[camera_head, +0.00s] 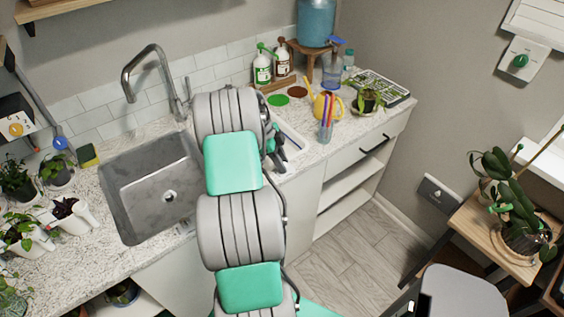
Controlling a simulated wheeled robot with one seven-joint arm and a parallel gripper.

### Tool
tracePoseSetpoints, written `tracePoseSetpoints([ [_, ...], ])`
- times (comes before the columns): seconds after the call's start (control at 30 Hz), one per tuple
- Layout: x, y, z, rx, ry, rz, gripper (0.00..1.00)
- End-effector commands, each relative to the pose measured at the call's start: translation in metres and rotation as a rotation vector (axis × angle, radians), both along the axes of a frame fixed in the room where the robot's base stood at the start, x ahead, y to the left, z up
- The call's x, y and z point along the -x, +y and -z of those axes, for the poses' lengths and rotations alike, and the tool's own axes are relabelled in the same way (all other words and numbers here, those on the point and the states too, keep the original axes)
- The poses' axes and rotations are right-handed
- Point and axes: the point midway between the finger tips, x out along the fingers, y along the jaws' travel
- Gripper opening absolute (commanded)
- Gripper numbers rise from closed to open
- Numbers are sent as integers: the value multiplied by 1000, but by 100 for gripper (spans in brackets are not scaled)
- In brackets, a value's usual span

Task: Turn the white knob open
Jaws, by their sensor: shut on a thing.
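I see no white knob in this view; my arm may cover it. My arm rises from the bottom middle and reaches over the counter (87,213), just right of the sink (120,190). Its far links stand in front of the back of the counter. A green knob (520,61) sits on a white wall plate at the upper right. A blue knob (60,142) and a yellow knob (16,129) are at the left edge.
A grey faucet (153,75) stands behind the sink. Bottles (262,68), a blue jug (316,22), a yellow watering can (324,106) and potted plants (367,101) crowd the counter.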

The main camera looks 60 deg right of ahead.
Motion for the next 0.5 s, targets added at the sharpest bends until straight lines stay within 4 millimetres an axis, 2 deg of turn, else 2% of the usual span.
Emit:
tracePoseSetpoints([
  [0.27, 0, 0, 1, 2, -2, -33, 0],
  [0.5, 0, 1, 2, 3, -2, -154, 0],
])
